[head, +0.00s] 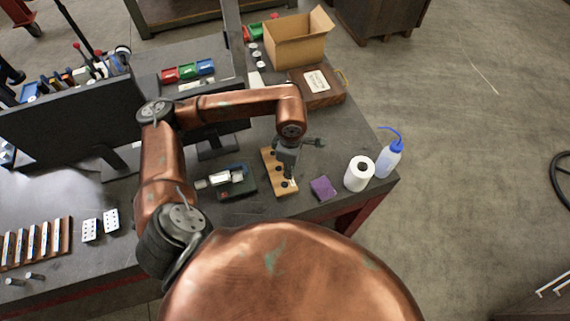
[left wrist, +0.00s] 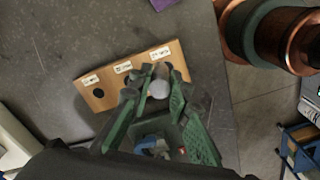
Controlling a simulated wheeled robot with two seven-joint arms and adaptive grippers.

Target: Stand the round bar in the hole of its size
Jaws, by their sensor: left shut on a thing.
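The wooden block (head: 268,161) lies on the dark bench, with a row of holes along its top. In the left wrist view the block (left wrist: 86,84) shows white labels and one open dark hole at its left end. My right gripper is not in view.
A purple sponge (head: 323,188), a paper roll (head: 359,174) and a blue-capped bottle (head: 390,158) stand right of the block. A dark device (head: 234,184) lies left of it. A brown case (head: 318,88) and a cardboard box (head: 297,42) stand behind. Monitors (head: 75,120) fill the left.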

